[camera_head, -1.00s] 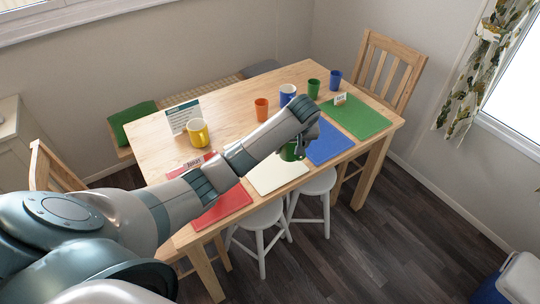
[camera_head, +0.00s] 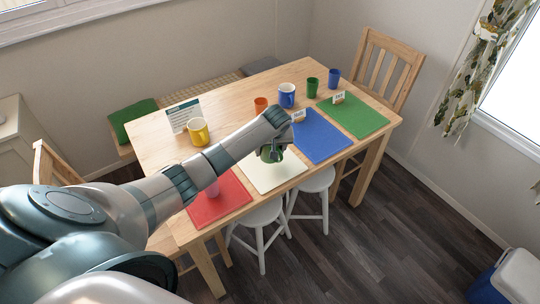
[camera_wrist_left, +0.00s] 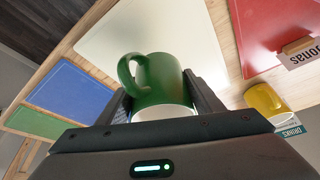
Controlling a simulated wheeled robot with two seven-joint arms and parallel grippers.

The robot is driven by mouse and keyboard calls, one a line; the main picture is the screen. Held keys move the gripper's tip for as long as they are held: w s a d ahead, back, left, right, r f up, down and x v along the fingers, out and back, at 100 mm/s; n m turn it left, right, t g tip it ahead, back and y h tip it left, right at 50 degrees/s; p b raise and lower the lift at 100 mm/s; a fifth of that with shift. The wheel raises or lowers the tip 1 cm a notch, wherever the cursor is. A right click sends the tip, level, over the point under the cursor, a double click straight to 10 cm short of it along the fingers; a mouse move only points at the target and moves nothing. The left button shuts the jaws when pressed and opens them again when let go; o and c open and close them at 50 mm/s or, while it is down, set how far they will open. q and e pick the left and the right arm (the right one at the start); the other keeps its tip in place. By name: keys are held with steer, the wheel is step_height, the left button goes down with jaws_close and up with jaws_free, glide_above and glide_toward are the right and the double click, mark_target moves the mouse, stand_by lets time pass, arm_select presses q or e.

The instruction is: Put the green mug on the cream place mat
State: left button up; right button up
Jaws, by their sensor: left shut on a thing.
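The green mug (camera_head: 270,156) is held by my left gripper (camera_head: 274,150) over the far part of the cream place mat (camera_head: 272,178). In the left wrist view the green mug (camera_wrist_left: 158,80) sits between the two fingers, its handle to the left. My left gripper (camera_wrist_left: 160,105) is shut on it. The cream place mat (camera_wrist_left: 150,35) fills the area beyond the mug. Whether the mug touches the mat is hard to tell. My arm hides part of the mug in the head view. My right gripper is not in view.
Blue (camera_head: 322,138) and green (camera_head: 355,115) mats lie right. Behind stand a yellow mug (camera_head: 198,132), orange cup (camera_head: 260,104), blue mug (camera_head: 287,95), green cup (camera_head: 312,87) and blue cup (camera_head: 334,77).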

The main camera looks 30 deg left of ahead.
arm_select(q)
step_height(320, 180, down, 2)
steer(key=shift+f+p, duration=0.1)
steer(key=shift+p, duration=0.25)
steer(key=shift+f, duration=0.45)
steer(key=shift+f, duration=0.1)
steer(key=o, duration=1.3)
steer(key=shift+f, duration=0.1)
steer(key=shift+r, duration=0.25)
steer(key=b+v, duration=0.1)
steer(key=v, duration=1.1)
steer(key=shift+b, duration=0.3)
